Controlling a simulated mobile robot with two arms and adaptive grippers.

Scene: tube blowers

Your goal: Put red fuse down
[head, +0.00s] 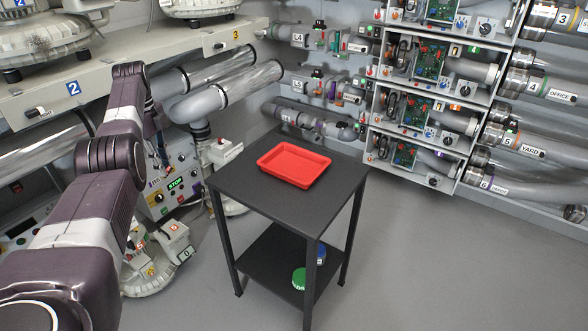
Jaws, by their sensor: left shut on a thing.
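My left arm comes in from the left, bends at its raised elbow and reaches down in front of the control panel. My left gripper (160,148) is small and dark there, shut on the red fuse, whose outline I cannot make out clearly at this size. The gripper is left of the black table (240,196) and apart from it. A shallow red tray (294,164) lies on the tabletop and looks empty. My right gripper is not in view.
The black tabletop is bare around the tray. A green item (299,278) and a blue item (320,253) are on its lower shelf. Pipes and a white panel with a STOP label (175,184) stand at left. Circuit-board shelves (428,105) line the back right. Floor at right is clear.

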